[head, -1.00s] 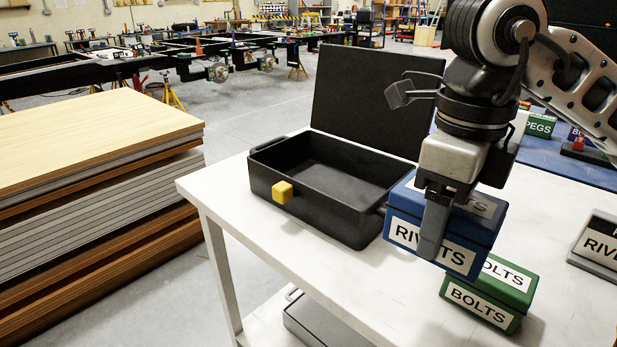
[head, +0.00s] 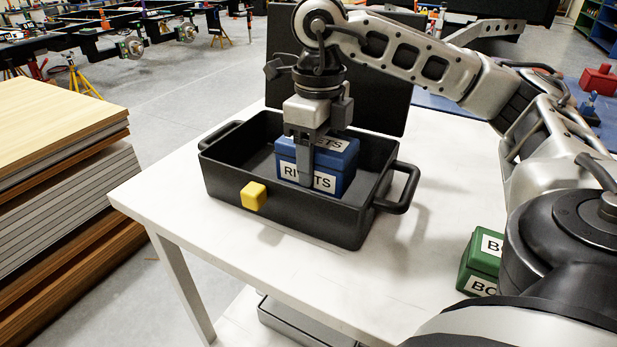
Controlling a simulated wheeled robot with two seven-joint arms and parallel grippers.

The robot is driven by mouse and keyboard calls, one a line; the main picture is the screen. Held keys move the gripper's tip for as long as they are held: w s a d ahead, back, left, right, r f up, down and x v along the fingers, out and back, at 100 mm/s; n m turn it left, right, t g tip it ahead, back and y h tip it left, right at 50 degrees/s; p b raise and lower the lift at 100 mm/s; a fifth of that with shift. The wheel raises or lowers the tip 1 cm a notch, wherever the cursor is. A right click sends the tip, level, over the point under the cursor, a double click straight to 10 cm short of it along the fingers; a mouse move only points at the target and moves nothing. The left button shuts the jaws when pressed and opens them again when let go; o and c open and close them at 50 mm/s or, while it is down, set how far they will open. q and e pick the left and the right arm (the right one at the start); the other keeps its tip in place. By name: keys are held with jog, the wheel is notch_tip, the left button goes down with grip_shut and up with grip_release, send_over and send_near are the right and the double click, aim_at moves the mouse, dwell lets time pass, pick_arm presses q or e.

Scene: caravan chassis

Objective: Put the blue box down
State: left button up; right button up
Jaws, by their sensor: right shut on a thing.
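The blue box (head: 336,157), labelled RIVETS, is in the head view inside the black open case (head: 289,217), towards its right half. My right gripper (head: 306,172) points down from above and is shut on the blue box, one finger across the front label. My left gripper is not in view.
The case stands on a white table (head: 162,195). A green BOLTS box (head: 480,262) is at the right, partly hidden by my arm. Stacked boards (head: 70,180) stand left of the table. The table's front left is clear.

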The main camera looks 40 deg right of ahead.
jog(key=shift+w+d+f, duration=0.2)
jog(key=shift+w+f, duration=0.35)
jog(key=shift+f, duration=0.05)
jog(key=shift+w+d+f, duration=0.15)
jog(key=shift+w+f, duration=0.35)
jog(key=shift+f, duration=0.1)
jog(key=f, duration=0.3)
jog(key=shift+w+d, duration=0.15)
jog(key=shift+w, duration=0.2)
jog(key=shift+f, duration=0.45)
jog(key=shift+f, duration=0.1)
jog(key=o, duration=1.2)
notch_tip(320, 180, up, 12)
jog(key=shift+r+p, duration=0.15)
jog(key=shift+p, duration=0.65)
